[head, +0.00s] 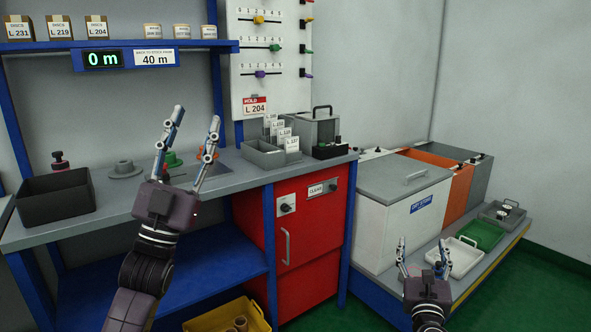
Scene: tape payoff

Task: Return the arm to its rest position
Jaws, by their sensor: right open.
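My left gripper (196,114) is raised in front of the grey workbench (110,205), pointing up. Its two fingers are spread apart, with nothing visible held between them. It partly covers a green part (172,160) and an orange part (207,154) at the back of the bench. My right gripper (420,243) is low at the lower right, in front of the bins on the low platform. Its fingers are apart and empty, close in the picture to a white tray (466,259). Whether it touches the tray cannot be told.
A black open bin (55,203) stands at the bench's left. A card box (263,155) and a grey metal box (316,128) stand at its right, above a red cabinet (313,235). A white lidded chest (397,222) is beside it. A yellow crate (222,320) is below. Green floor is clear at right.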

